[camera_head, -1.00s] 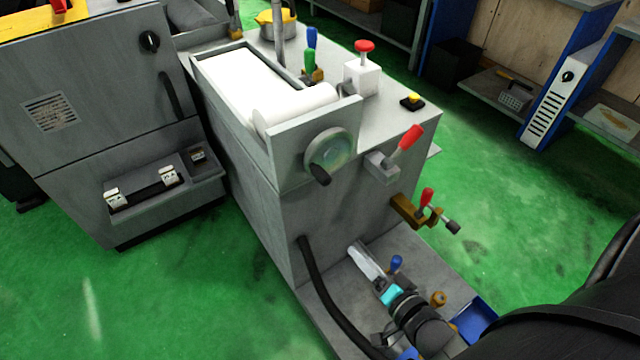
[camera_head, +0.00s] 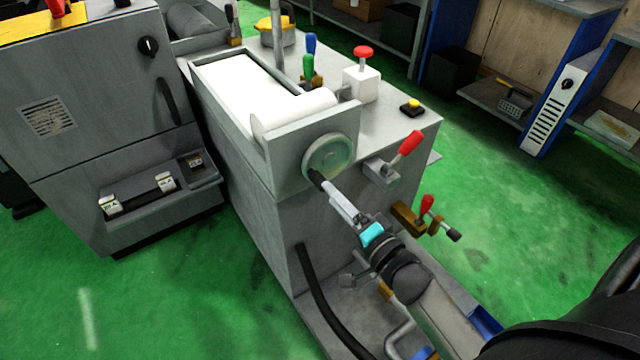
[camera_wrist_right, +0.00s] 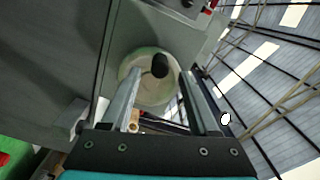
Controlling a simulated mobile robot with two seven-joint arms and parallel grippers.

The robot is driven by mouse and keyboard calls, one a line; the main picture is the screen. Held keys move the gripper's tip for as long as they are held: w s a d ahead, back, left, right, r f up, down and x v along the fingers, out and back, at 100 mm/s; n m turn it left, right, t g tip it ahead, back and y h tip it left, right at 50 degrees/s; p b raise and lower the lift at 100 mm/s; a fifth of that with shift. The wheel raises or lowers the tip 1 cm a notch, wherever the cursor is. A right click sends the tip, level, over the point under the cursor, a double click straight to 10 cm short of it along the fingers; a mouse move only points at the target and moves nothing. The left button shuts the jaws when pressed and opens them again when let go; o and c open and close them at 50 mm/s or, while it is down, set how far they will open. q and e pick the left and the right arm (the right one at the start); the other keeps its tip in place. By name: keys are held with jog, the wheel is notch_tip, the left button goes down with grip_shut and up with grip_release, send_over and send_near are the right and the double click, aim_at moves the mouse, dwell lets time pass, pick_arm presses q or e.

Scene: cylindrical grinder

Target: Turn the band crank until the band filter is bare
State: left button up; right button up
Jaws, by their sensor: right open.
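The band crank is a pale green-grey disc (camera_head: 328,155) with a dark handle knob (camera_head: 316,178), on the front end of the filter trough. The band filter (camera_head: 243,80) is a white band lying in the trough, with a white roll (camera_head: 300,108) at its near end. My right gripper (camera_head: 328,187) reaches up to the knob from below right. In the right wrist view the crank disc (camera_wrist_right: 148,92) and the knob (camera_wrist_right: 160,66) show between the two spread fingers; I cannot tell if they touch the knob. My left gripper is out of view.
A red-handled lever (camera_head: 410,143) and a brass valve with a red handle (camera_head: 427,204) stick out right of the crank. A black hose (camera_head: 318,290) hangs below.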

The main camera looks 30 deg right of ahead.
aim_at(320, 182)
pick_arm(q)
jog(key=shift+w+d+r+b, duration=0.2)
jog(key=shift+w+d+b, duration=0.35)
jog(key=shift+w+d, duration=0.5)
pick_arm(e)
jog(key=shift+w+a, duration=0.2)
jog(key=shift+w, duration=1.3)
jog(key=shift+w+a, duration=0.2)
jog(key=shift+w, duration=1.25)
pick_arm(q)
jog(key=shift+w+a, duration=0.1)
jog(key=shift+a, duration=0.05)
pick_arm(e)
jog(key=shift+c, duration=0.3)
grip_shut()
